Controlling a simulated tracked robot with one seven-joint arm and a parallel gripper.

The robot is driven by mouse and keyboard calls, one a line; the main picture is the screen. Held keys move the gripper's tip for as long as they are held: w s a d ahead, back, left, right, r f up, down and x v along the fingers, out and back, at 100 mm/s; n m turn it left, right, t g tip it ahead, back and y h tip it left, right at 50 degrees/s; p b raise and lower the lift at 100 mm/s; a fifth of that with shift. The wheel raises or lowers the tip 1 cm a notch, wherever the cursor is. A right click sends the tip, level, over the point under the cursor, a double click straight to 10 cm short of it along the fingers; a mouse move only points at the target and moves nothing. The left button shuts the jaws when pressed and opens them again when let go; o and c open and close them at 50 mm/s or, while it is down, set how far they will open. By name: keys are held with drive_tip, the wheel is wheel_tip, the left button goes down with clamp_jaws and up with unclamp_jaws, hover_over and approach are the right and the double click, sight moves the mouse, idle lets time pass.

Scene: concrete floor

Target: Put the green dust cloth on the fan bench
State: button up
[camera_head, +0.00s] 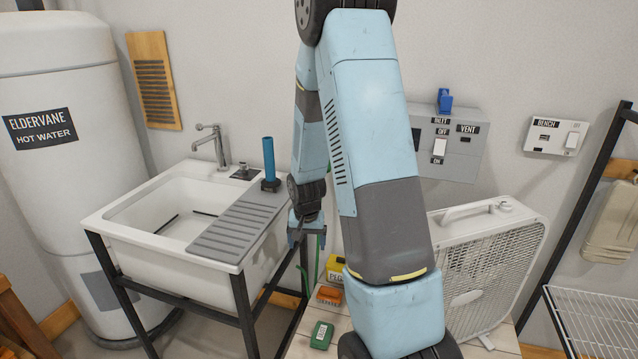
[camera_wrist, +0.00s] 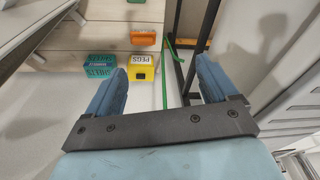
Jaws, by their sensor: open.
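No green cloth can be made out for certain. A thin green strip (camera_wrist: 165,78) runs upright between my fingers in the wrist view, and thin green lines (camera_head: 318,256) show beside my gripper in the head view. I cannot tell if these are cloth edges or cord. The fan bench has a pale wooden top (camera_head: 302,347), mostly behind my arm, with a white box fan (camera_head: 492,262) on it. My gripper (camera_head: 306,232) is open beside the sink's right edge; the wrist view shows its spread fingers (camera_wrist: 161,82) with nothing visibly gripped.
A yellow PEGS box (camera_head: 336,268), an orange item (camera_head: 329,295) and a green labelled item (camera_head: 321,335) line the bench's left part. The wrist view shows a teal box (camera_wrist: 98,66) beside the yellow one. A white sink (camera_head: 150,215) stands left, a wire rack (camera_head: 595,318) right.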

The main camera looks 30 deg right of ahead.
drive_tip(key=s+a+r+n+t, duration=0.1)
drive_tip(key=s+a+r+n, duration=0.2)
drive_tip(key=r, duration=0.8)
drive_tip(key=s+a+r+t, duration=0.15)
drive_tip(key=s+r, duration=0.35)
drive_tip(key=r, duration=0.6)
drive_tip(key=s+a+r+n, duration=0.1)
drive_tip(key=s+a+r, duration=0.1)
drive_tip(key=s+r, duration=0.3)
drive_tip(key=s+a+r+n+t, duration=0.1)
drive_tip(key=s+a+r+n, duration=0.1)
drive_tip(key=s+r, duration=0.4)
drive_tip(key=s, duration=0.5)
drive_tip(key=shift+s+a+y, duration=0.2)
drive_tip(key=shift+s+y, duration=0.1)
drive_tip(key=shift+s, duration=0.05)
drive_tip(key=shift+t, duration=0.25)
